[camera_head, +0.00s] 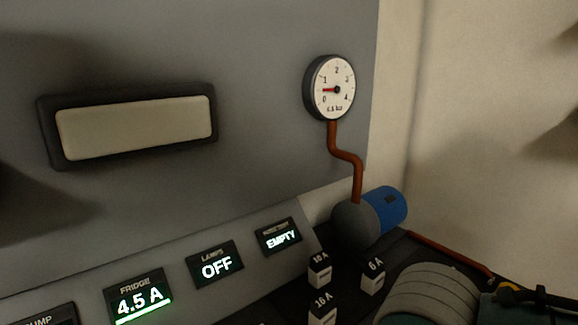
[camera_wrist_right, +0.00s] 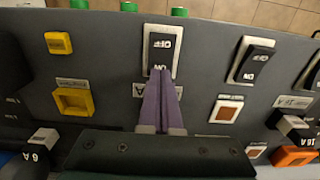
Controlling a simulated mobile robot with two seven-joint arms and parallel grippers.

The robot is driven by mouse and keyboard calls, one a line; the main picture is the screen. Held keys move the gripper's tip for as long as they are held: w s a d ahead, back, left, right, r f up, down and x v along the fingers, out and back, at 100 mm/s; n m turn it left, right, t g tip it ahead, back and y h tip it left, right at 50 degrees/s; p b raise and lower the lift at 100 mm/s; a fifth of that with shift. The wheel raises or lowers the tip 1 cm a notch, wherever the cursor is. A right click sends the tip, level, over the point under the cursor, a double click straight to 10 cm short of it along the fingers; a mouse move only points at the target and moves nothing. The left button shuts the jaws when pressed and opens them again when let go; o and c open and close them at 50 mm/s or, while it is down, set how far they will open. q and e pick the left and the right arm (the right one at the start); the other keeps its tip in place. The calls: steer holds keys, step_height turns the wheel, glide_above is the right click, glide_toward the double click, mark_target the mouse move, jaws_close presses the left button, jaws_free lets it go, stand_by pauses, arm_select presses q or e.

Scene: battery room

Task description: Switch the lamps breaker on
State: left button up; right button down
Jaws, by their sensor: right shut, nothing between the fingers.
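The lamps display (camera_head: 215,265) in the head view reads OFF. In the right wrist view a dark rocker breaker (camera_wrist_right: 162,48) in a white frame is at top centre, with OFF on its far half and ON on its near half. My right gripper (camera_wrist_right: 160,73) is shut and empty, its purple fingertips at the ON end of this breaker; I cannot tell whether they touch. The fingers mostly hide the label below it, so its name cannot be read. A second similar breaker (camera_wrist_right: 252,62) stands to the right. My left gripper is not in view.
Yellow square parts (camera_wrist_right: 73,101) lie left of the fingers, an orange-brown window (camera_wrist_right: 226,110) right. Fuse blocks (camera_head: 320,270) stand near a blue-ended pump (camera_head: 385,208). The fridge display (camera_head: 139,300) reads 4.5 A; another display (camera_head: 279,237) reads EMPTY. A gauge (camera_head: 335,89) hangs above.

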steer(key=shift+f+b, duration=0.3)
steer(key=shift+f, duration=0.1)
steer(key=shift+f+b, duration=0.3)
steer(key=shift+f, duration=0.15)
steer(key=shift+r, duration=0.1)
stand_by(0.3)
step_height(320, 180, up, 5)
steer(key=p, duration=0.5)
steer(key=shift+f, duration=0.2)
step_height(320, 180, up, 2)
steer(key=p, duration=0.3)
steer(key=shift+r, duration=0.2)
steer(key=shift+a+f, duration=0.1)
